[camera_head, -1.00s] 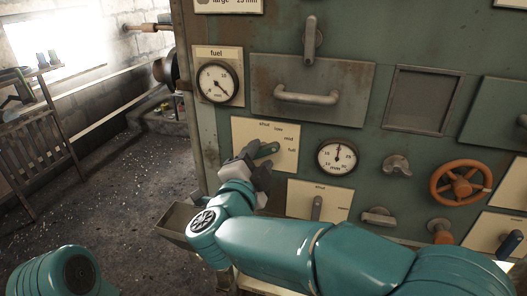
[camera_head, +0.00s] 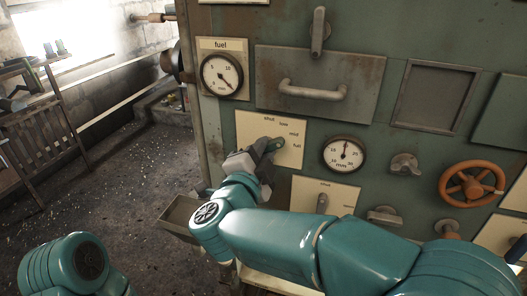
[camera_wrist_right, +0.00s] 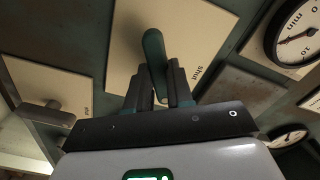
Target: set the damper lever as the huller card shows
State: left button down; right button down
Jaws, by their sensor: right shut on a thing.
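The damper lever is a green handle (camera_head: 275,145) on a cream plate (camera_head: 250,127) marked shut, low, mid and full. Its visible end points right, toward the mid and full marks; the exact mark is hard to tell. My right gripper (camera_head: 264,158) is shut on the lever and hides its lower left part. In the right wrist view the green lever (camera_wrist_right: 153,50) stands between the fingers of my right gripper (camera_wrist_right: 158,92), near the word shut. My left gripper is out of view. No huller card is readable.
A fuel gauge (camera_head: 221,74) and a drawer with a handle (camera_head: 312,92) are above. A second gauge (camera_head: 344,154), an orange handwheel (camera_head: 472,185) and another lever (camera_head: 321,203) are close by. A metal chute (camera_head: 181,215) juts out at lower left.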

jog(key=m+b, duration=0.1)
jog(key=b, duration=0.1)
jog(key=m+b, duration=0.2)
jog(key=b, duration=0.1)
jog(key=shift+f, duration=0.25)
jog(key=shift+d+r+m+b, duration=0.1)
jog(key=shift+r+m+b, duration=0.05)
jog(key=shift+m+b, duration=1.4)
jog(key=c, duration=1)
grip_release()
